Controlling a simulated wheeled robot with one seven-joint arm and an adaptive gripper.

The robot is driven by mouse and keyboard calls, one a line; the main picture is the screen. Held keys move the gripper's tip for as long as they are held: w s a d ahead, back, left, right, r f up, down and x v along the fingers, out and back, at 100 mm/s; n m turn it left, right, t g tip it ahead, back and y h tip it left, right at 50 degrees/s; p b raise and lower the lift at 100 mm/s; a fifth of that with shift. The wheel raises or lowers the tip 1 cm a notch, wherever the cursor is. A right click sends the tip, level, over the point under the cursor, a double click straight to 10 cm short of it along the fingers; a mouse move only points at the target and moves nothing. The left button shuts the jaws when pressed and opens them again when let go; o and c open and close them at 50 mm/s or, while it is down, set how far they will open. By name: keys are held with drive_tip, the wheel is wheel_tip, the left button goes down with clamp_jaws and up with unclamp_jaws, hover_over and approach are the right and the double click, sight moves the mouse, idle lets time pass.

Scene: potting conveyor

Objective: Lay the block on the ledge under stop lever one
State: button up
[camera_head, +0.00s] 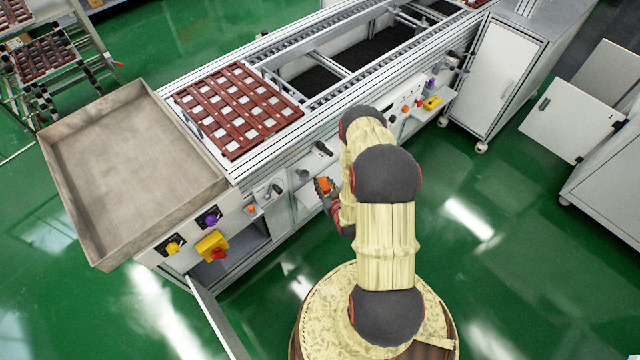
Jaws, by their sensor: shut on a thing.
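An orange block (325,184) is held at the tip of my gripper (322,187), at the conveyor's near side panel. My gripper is shut on it; my arm hides part of the gripper. One black-handled lever (322,148) sticks out of the panel just above and behind the block. Another black-handled lever (275,190) is to the left of the block. No label shows which is stop lever one.
A large empty grey tray (130,170) stands at the conveyor's left end. A brown slatted pallet (238,108) lies on the conveyor. A yellow box with a red button (212,246) juts from the front, above an open cabinet door (215,318).

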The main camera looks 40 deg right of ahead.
sight(319, 180)
drive_tip(key=w+f, duration=0.2)
drive_tip(key=w+d+f+b, duration=0.1)
drive_tip(key=w+f, duration=0.1)
drive_tip(key=w+d+f+b, duration=0.1)
drive_tip(key=w+f, duration=0.1)
drive_tip(key=shift+d+f, duration=0.1)
drive_tip(key=shift+f, duration=0.05)
drive_tip(key=shift+w+f+b, duration=0.15)
drive_tip(key=shift+f+b, duration=0.85)
drive_tip(key=shift+f, duration=0.75)
drive_tip(key=shift+f, duration=0.2)
drive_tip(key=o, duration=1.2)
drive_tip(key=shift+r, duration=0.15)
